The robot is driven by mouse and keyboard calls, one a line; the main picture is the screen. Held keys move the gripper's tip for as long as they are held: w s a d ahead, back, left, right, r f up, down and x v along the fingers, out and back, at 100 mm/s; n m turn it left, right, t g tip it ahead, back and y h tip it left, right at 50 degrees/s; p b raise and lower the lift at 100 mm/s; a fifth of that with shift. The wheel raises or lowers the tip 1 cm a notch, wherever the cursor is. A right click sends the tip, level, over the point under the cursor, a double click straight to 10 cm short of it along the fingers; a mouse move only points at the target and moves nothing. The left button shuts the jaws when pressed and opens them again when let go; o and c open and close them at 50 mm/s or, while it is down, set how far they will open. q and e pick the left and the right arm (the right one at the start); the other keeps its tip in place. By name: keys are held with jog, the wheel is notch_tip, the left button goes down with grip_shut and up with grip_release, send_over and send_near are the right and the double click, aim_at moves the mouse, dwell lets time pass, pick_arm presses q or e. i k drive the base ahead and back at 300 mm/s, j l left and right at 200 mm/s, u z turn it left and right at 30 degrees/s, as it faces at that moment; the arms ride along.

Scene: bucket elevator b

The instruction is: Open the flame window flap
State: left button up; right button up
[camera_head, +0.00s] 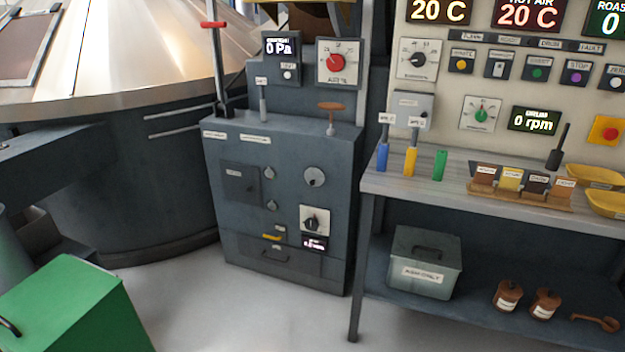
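A dark square flap (240,183) with a small white label sits on the left part of the grey burner cabinet's front (228,238). It looks like the flame window flap and appears to lie flat against the front, closed. The label is too small to read. Neither of my grippers shows in the head view.
Round knobs (314,177) and a dial (314,221) sit right of the flap. A workbench (460,168) with coloured tools stands to the right. A green box (75,310) is at the lower left. The floor (270,320) before the cabinet is clear.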

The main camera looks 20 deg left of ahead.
aim_at(314, 177)
jog(key=i+u, duration=0.25)
jog(key=i, duration=1.95)
